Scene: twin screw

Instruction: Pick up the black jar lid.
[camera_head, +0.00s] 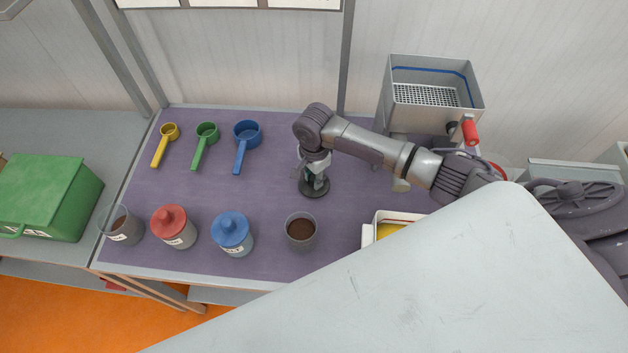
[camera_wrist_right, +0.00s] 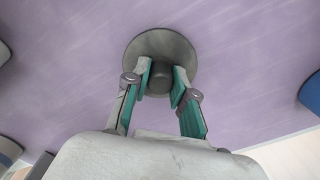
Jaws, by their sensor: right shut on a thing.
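The black jar lid (camera_head: 314,189) is a dark disc with a round knob, at the middle of the purple mat in the head view. In the right wrist view the lid (camera_wrist_right: 178,50) shows from above. My right gripper (camera_head: 317,178) points down over the lid. Its teal-padded fingers (camera_wrist_right: 161,84) are shut on the lid's knob, one on each side. I cannot tell whether the lid touches the mat. My left gripper is not in view.
A clear jar of dark contents (camera_head: 300,231), a blue-lidded jar (camera_head: 232,234) and a red-lidded jar (camera_head: 174,227) stand along the front. Yellow (camera_head: 163,143), green (camera_head: 204,144) and blue scoops (camera_head: 245,144) lie at back left. A metal hopper (camera_head: 432,88) stands at back right.

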